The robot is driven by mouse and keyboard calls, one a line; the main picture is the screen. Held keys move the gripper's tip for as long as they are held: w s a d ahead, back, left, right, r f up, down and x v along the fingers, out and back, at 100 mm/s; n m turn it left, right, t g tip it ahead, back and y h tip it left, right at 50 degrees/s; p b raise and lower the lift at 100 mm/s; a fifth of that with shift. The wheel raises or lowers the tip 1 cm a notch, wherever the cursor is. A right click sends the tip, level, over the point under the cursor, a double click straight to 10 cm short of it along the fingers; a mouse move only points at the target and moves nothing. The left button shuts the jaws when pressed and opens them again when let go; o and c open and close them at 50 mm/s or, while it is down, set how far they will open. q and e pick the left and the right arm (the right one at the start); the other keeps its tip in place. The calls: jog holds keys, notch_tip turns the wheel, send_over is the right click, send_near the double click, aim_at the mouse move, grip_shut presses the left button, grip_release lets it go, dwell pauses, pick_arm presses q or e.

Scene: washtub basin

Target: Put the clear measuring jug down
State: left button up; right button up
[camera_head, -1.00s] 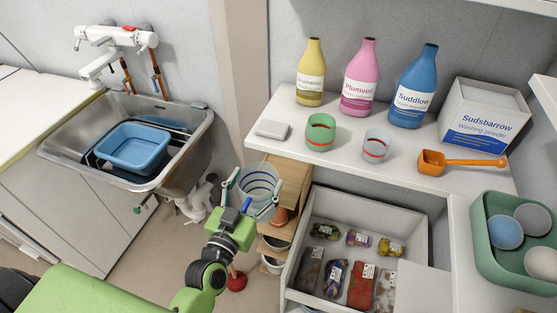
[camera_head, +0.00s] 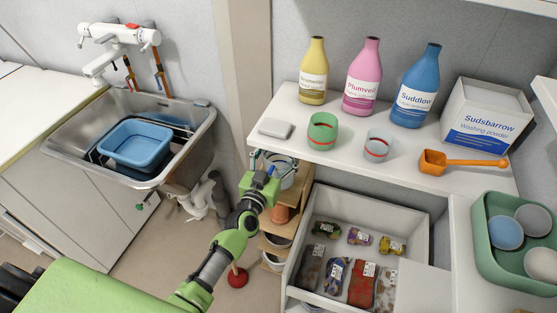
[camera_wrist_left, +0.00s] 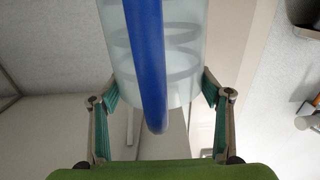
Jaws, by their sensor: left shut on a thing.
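The clear measuring jug shows large in the left wrist view (camera_wrist_left: 185,50), with grey bands and a blue handle (camera_wrist_left: 148,70) running down in front of it. My left gripper (camera_wrist_left: 160,88) is shut on the jug, one finger on each side. In the head view my left gripper (camera_head: 268,166) is beside the front left edge of the white counter. The jug (camera_head: 287,178) is mostly hidden behind the gripper there, and I cannot tell whether it touches anything. My right gripper is not in view.
A green cup (camera_head: 322,131), a clear cup (camera_head: 377,146) and a grey block (camera_head: 275,128) stand on the counter (camera_head: 340,165). Bottles, a powder box (camera_head: 487,118) and an orange scoop (camera_head: 460,162) stand farther along. Below are a wooden rack (camera_head: 270,243) and an open drawer (camera_head: 410,215).

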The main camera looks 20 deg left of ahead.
pick_arm(q)
jog(key=f, duration=0.2)
jog(key=shift+w+f, duration=0.25)
jog(key=shift+f, duration=0.1)
jog(key=shift+f+b, duration=0.15)
jog(key=shift+b, duration=0.15)
jog(key=o, duration=1.5)
